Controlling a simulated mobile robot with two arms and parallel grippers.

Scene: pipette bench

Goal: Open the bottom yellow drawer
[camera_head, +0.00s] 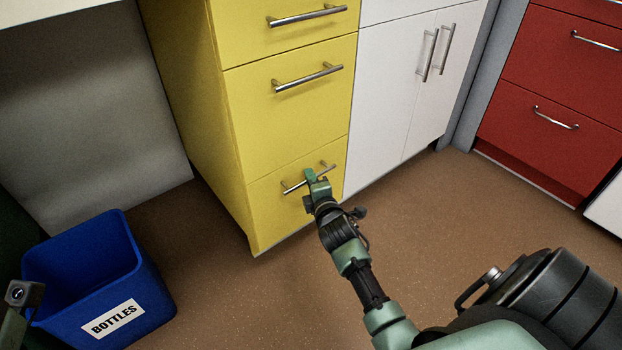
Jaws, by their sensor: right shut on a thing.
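The bottom yellow drawer (270,213) is the lowest front of the yellow cabinet and looks flush with the fronts above it. Its metal bar handle (293,187) runs across the upper part of the front. My right gripper (312,178) is shut on the handle, right of the bar's middle. It hides part of the bar, and its finger pads are too small to see clearly. Part of my left arm shows at the lower left edge, but no left fingers are visible.
A blue bin (60,262) labelled BOTTLES stands at the lower left. White cupboards (385,110) adjoin the yellow cabinet on the right. Red drawers (550,90) stand at the far right. The brown floor (225,300) before the yellow drawers is clear except for my right arm.

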